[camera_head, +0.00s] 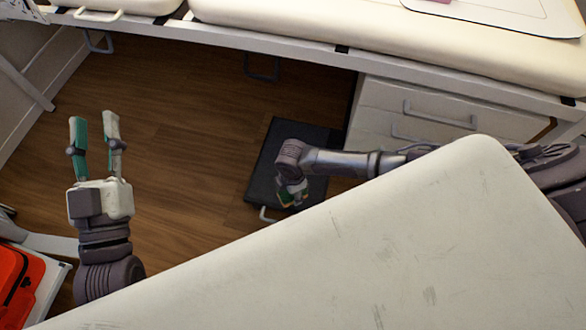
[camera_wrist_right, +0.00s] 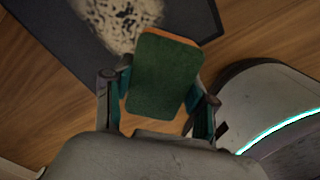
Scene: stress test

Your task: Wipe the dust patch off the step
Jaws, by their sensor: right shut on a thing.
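The step (camera_head: 262,172) is a dark, flat-topped platform on the wooden floor. It also shows in the right wrist view (camera_wrist_right: 50,42). The pale, speckled dust patch (camera_wrist_right: 117,18) lies on it in that view; in the head view my right arm hides it. My right gripper (camera_wrist_right: 158,108) is shut on a green sponge (camera_wrist_right: 165,72) with an orange layer. The sponge overlaps the patch's near edge in the wrist view; I cannot tell whether it touches the step. In the head view, this gripper (camera_head: 290,190) points down over the step. My left gripper (camera_head: 94,120) is open and empty, left of the step.
A padded bench (camera_head: 290,28) runs along the back. White drawers (camera_head: 380,105) with handles stand right of the step, close to my right arm. A red case (camera_head: 15,285) is at the lower left. The wooden floor (camera_head: 190,110) between left gripper and step is clear.

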